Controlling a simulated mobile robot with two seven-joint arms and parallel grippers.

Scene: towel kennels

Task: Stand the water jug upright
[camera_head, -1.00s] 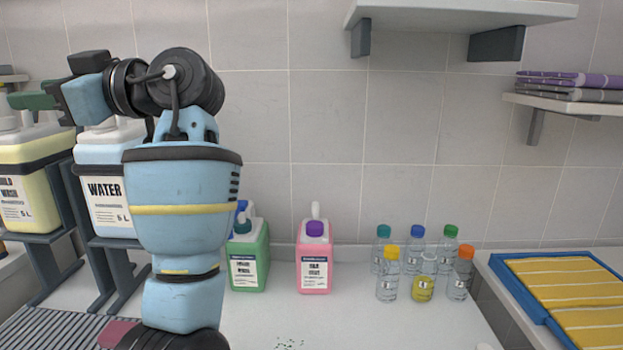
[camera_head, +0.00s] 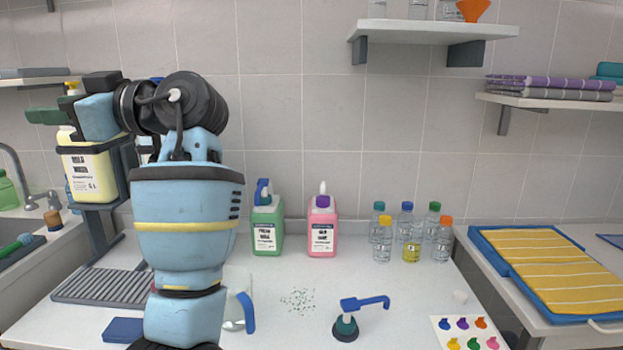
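The jug labelled WATER is almost wholly hidden behind my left arm; a pale sliver of it (camera_head: 144,147) shows beside the dark stand, so its tilt cannot be told. A clear vessel with a blue handle (camera_head: 249,312) is on the counter, partly behind my arm; its pose is unclear. My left gripper (camera_head: 48,116) is at upper left, pointing left, its dark green finger in front of the top of the yellow wash jug (camera_head: 90,178). I see nothing held, but its opening cannot be judged from this side. My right gripper is out of view.
A green bottle (camera_head: 267,232) and a pink bottle (camera_head: 322,235) stand at the back wall. Several small bottles (camera_head: 382,245) stand to their right. A blue pump-like item (camera_head: 364,303) is on the counter front. A sink (camera_head: 25,235) is at left, a yellow striped towel (camera_head: 560,270) at right.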

